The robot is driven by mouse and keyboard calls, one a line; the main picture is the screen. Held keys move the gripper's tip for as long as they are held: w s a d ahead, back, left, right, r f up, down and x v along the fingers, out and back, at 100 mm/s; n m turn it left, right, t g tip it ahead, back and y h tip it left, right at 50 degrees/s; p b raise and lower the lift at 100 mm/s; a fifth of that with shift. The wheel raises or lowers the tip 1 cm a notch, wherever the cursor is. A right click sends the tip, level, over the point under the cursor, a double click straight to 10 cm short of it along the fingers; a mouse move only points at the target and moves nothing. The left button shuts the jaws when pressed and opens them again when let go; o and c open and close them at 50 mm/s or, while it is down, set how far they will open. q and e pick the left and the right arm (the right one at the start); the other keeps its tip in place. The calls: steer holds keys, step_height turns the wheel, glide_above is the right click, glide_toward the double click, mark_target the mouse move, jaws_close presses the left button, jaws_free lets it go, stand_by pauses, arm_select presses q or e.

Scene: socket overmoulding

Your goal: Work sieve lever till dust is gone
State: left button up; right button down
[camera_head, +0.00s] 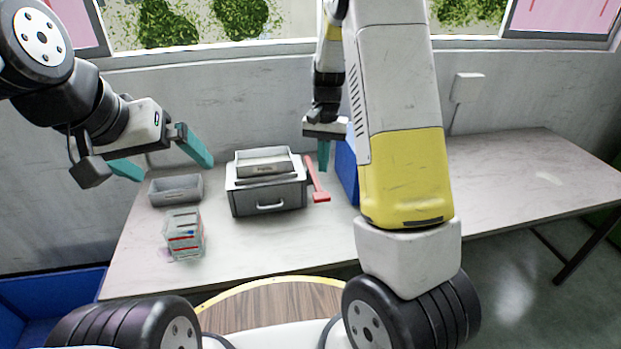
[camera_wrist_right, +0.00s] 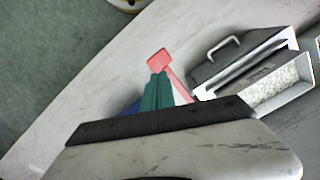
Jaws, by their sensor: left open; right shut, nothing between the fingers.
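The sieve (camera_head: 267,200) is a dark grey box with a front handle, standing on the table. A light tray (camera_head: 264,165) sits on top of it; in the right wrist view this tray (camera_wrist_right: 285,82) holds pale granules. The red lever (camera_head: 315,180) is at the sieve's right side, its wide end toward the table's front. My right gripper (camera_head: 324,168) is shut and empty by the lever. In the right wrist view its fingers (camera_wrist_right: 157,78) overlap the lever (camera_wrist_right: 159,60); contact cannot be told. My left gripper (camera_head: 174,174) is open and empty above the table's left part.
A grey open bin (camera_head: 175,190) stands left of the sieve. A clear box with red-marked contents (camera_head: 184,235) is in front of it. A blue container (camera_head: 346,172) stands right of the lever, partly hidden by my right arm. The table (camera_head: 530,180) is clear on the far right.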

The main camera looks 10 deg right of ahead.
mark_target(322, 193)
steer(key=f, duration=0.6)
steer(key=shift+s+a+f, duration=0.1)
steer(key=shift+s+f, duration=0.05)
steer(key=shift+s, duration=0.15)
steer(key=shift+f, duration=0.35)
steer(key=shift+f, duration=2.2)
